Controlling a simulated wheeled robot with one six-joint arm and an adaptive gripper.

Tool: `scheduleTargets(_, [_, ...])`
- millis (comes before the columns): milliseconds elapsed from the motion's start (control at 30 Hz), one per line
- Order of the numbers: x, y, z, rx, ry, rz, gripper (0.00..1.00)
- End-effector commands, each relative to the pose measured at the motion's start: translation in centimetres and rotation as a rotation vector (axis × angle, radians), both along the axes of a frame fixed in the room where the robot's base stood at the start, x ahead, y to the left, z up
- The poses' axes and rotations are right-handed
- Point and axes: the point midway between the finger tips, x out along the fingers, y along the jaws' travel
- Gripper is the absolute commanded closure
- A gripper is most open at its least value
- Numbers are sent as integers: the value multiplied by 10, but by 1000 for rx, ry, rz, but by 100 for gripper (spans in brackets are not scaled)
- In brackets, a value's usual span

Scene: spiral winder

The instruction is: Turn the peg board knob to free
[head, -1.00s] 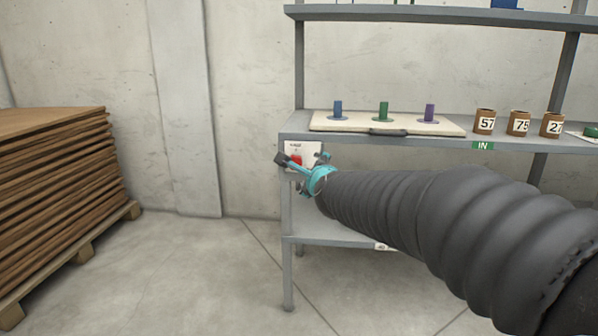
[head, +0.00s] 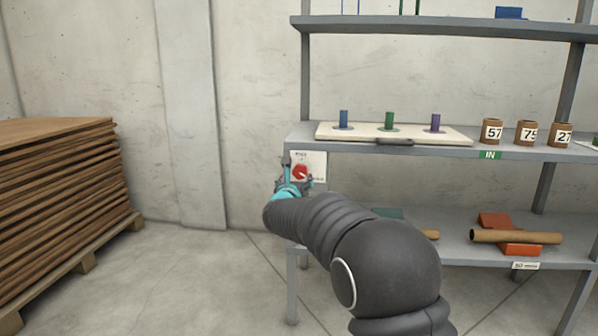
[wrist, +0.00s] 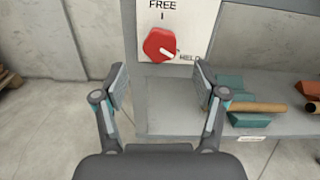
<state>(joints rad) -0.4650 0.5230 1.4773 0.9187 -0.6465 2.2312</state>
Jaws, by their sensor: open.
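The red knob (head: 300,172) sits on a white plate (head: 318,162) at the left end of the shelf unit. In the wrist view the knob (wrist: 160,44) has FREE lettered above it and HELD to its lower right; its pale mark points toward HELD. My gripper (wrist: 160,82) is open and empty, its fingers spread left and right below the knob and apart from it. In the head view my gripper partly covers the plate. The cream peg board (head: 460,136) lies on the shelf above, with blue, green and purple pegs.
Brown numbered tubes (head: 492,131) stand right of the peg board. The lower shelf (head: 460,253) holds a brown roll (head: 515,237) on orange blocks. A stack of brown sheets (head: 60,185) on a pallet stands at left. The floor between is clear.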

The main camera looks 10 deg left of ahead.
Motion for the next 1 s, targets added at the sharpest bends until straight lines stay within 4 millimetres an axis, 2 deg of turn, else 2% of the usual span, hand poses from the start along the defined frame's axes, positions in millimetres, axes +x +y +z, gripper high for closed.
scheduleTargets(200, [40, -2, 1, 0, 0, -2, 29])
scheduleTargets(400, [65, -2, 1, -1, 0, -1, 29])
scheduleTargets(600, [76, -3, 1, -1, 0, 0, 29])
scheduleTargets(900, [78, -3, 0, -2, 0, 0, 29])
scheduleTargets(967, [78, -3, 0, -2, 0, 0, 41])
scheduleTargets(1000, [78, -3, 0, -2, 0, 0, 51])
